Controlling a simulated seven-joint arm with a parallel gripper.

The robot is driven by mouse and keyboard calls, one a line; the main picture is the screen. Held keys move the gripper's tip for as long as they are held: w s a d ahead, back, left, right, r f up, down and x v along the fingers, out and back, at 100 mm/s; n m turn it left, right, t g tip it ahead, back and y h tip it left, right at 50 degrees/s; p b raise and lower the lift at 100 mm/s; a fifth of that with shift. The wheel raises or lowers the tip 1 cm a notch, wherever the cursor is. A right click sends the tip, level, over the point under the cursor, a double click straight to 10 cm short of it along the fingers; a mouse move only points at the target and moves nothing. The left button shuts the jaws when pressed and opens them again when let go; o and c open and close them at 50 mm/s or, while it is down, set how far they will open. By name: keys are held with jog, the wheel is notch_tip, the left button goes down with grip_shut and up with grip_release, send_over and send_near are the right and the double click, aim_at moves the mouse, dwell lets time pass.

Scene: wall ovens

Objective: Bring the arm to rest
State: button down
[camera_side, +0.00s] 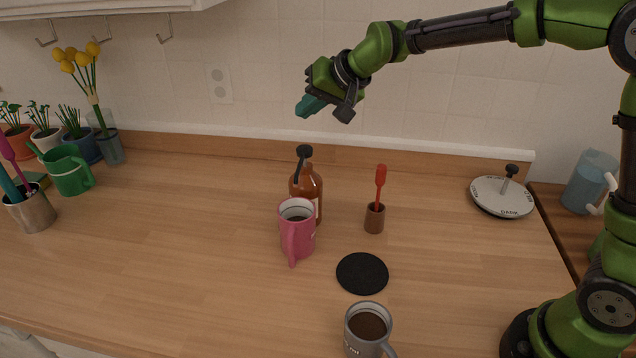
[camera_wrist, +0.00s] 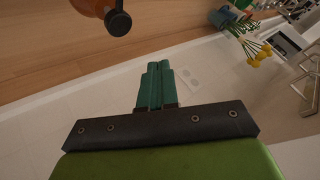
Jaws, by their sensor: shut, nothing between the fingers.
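My gripper (camera_side: 310,105) is raised well above the wooden counter (camera_side: 180,230), in front of the tiled wall. Its teal fingers are together and empty, pointing left and slightly down in the side view. In the wrist view the fingers (camera_wrist: 156,85) lie side by side with nothing held. My green arm reaches in from the right. The fingers touch nothing.
Below stand an amber bottle (camera_side: 314,187), a pink mug (camera_side: 296,232), a brown holder with a red-handled tool (camera_side: 375,215), a black coaster (camera_side: 362,273) and a grey mug (camera_side: 368,330). Plants and a green mug (camera_side: 68,170) are left; a round lid (camera_side: 502,197) is right.

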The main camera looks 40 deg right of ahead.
jog(key=shift+s+f, duration=0.1)
jog(key=s+d, duration=0.4)
jog(key=s, duration=1.1)
jog(key=s+d+f+g+h, duration=0.1)
jog(key=s+d, duration=0.3)
jog(key=s, duration=1.1)
jog(key=shift+f+n, duration=0.3)
jog(key=shift+n, duration=0.1)
